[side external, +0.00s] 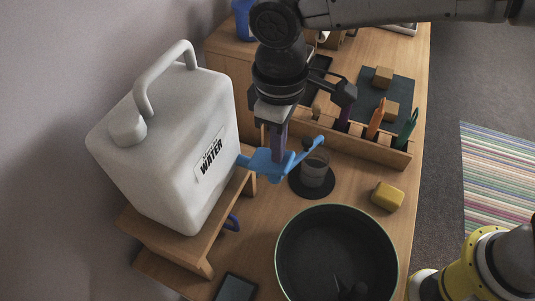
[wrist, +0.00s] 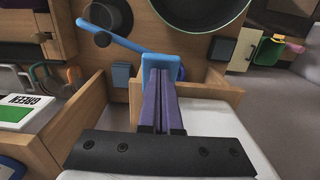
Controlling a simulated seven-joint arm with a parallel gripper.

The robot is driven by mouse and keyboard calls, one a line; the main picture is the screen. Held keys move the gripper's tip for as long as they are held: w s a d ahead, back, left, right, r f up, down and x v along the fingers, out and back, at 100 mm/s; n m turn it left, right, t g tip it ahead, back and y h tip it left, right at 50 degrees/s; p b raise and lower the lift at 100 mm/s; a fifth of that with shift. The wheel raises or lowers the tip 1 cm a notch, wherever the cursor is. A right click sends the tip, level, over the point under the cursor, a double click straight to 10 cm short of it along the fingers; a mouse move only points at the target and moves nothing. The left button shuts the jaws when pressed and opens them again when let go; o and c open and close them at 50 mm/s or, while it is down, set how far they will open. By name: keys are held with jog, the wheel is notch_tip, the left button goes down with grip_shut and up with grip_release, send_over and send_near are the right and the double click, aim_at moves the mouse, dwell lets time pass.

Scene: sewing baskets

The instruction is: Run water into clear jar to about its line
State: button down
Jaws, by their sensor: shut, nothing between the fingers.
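A white jug (side external: 165,150) labelled WATER stands on a wooden stand, with a blue tap (side external: 264,163) at its lower front. The tap's long blue lever (side external: 305,154) reaches right, over or beside the clear jar (side external: 315,168). In the wrist view the fingertips (wrist: 165,72) overlap the blue tap (wrist: 160,66). No stream of water can be made out.
A large dark bowl (side external: 337,208) stands in front of the jar, with a yellow sponge-like block (side external: 387,196) to its right. A wooden organiser (side external: 398,159) with tools stands behind. Bare tabletop lies between jar and block.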

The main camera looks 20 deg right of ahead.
jog(key=shift+f, duration=0.1)
jog(key=shift+s+d+f, duration=0.15)
jog(key=shift+d+f, duration=0.05)
jog(key=shift+f, duration=0.55)
dwell(1.4)
dwell(1.8)
jog(key=shift+w+a+r, duration=0.25)
jog(key=shift+r, duration=0.85)
jog(key=shift+w+a+r, duration=0.25)
jog(key=shift+r, duration=0.9)
jog(key=shift+w+a+r, duration=0.25)
jog(key=shift+r, duration=0.85)
